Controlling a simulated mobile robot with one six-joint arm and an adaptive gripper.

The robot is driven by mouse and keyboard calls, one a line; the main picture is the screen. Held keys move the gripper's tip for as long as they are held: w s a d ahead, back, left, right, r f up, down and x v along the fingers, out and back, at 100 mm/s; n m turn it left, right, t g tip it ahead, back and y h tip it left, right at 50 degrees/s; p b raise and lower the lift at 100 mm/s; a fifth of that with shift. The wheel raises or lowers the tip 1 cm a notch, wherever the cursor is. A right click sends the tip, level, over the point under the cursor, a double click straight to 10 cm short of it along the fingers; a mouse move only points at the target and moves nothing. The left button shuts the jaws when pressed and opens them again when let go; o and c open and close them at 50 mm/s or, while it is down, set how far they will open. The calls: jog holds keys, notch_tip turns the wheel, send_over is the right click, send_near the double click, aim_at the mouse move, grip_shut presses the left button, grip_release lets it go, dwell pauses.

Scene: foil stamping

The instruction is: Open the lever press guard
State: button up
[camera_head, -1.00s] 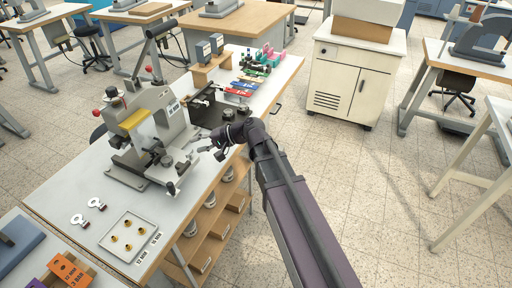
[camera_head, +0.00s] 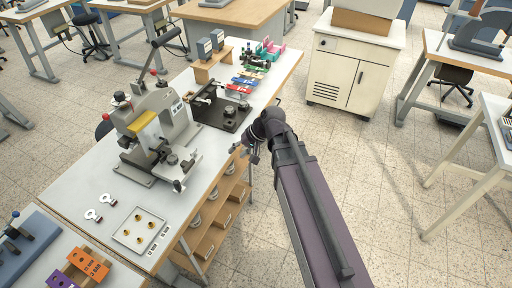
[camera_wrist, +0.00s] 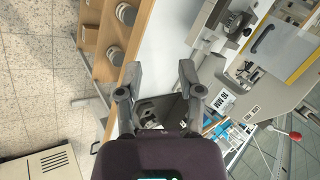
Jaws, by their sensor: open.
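The grey lever press (camera_head: 165,112) stands on the bench, with a black lever arm rising at its top. Its guard (camera_head: 143,121) shows as a small yellow-edged part on the press front. In the wrist view the guard (camera_wrist: 284,38) is a pale panel with a yellow edge and a dark handle, at the upper right. I cannot tell whether it is open or shut. My gripper (camera_head: 247,152) is right of the press, near the bench's front edge, apart from the guard. In the wrist view my gripper (camera_wrist: 157,74) has its fingers spread, with nothing between them.
A black plate fixture (camera_head: 222,113) sits behind the press. A tray (camera_head: 141,231) with several brass parts and two key-like pieces (camera_head: 99,206) lie nearer on the bench. Shelves (camera_head: 213,228) hang under the bench edge. The floor right of the bench is open up to a white cabinet (camera_head: 355,75).

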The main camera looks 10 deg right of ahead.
jog(key=s+d+r+h+p, duration=0.1)
jog(key=s+d+h+p, duration=0.1)
jog(key=d, duration=0.3)
jog(key=shift+d+h+p, duration=0.3)
jog(key=shift+d, duration=0.05)
jog(key=shift+s, duration=0.1)
jog(key=s+d+f+g+h, duration=0.1)
jog(key=s+d+h, duration=0.3)
jog(key=d, duration=0.6)
jog(key=shift+f, duration=0.15)
jog(key=shift+a, duration=0.1)
